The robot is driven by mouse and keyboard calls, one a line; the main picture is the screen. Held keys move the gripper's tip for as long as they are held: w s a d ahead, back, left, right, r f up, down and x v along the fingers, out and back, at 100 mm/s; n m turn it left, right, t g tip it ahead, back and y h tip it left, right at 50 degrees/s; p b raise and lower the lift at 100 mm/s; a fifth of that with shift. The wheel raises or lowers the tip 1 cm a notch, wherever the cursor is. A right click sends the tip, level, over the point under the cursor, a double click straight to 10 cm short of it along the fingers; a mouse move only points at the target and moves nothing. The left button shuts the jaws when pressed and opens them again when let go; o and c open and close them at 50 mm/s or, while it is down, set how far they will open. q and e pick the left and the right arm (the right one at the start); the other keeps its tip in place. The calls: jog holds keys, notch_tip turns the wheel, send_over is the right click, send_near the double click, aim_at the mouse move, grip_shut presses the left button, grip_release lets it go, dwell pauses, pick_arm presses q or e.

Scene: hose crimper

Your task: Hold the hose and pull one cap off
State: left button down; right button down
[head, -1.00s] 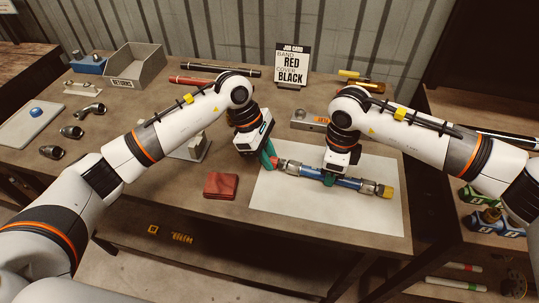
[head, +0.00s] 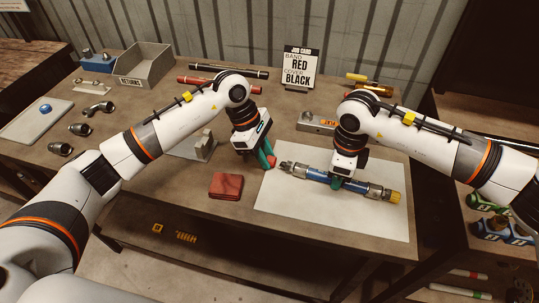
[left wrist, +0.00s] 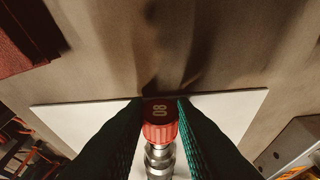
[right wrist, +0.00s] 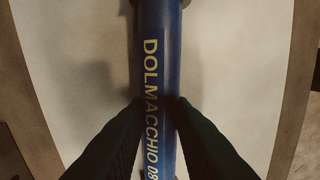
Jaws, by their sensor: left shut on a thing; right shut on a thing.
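The blue hose (head: 318,176) lies across the white mat (head: 290,210), with metal fittings at both ends. My right gripper (head: 337,183) is shut around the hose's middle; the right wrist view shows the hose (right wrist: 160,60) between its fingers. A yellow cap (head: 395,197) is on the hose's right end. My left gripper (head: 268,161) is shut on the red cap (left wrist: 160,122), marked 08. In the head view, the red cap is just left of the bare metal left fitting (head: 285,166), a small gap apart. In the left wrist view, the fitting (left wrist: 158,158) lines up below the cap.
A folded red cloth (head: 226,185) lies left of the mat. A grey returns bin (head: 147,66) stands at the back left, with metal fittings (head: 80,129) in front. The job card (head: 299,67) stands at the back. The mat's front part is clear.

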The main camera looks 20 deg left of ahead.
aim_at(268, 157)
pick_arm(q)
jog(key=shift+w+a, duration=0.1)
jog(key=shift+a, duration=0.65)
jog(key=shift+r, duration=2.55)
pick_arm(e)
jog(key=shift+a, duration=0.1)
jog(key=c, duration=1.2)
grip_release()
jog(key=shift+o, duration=0.2)
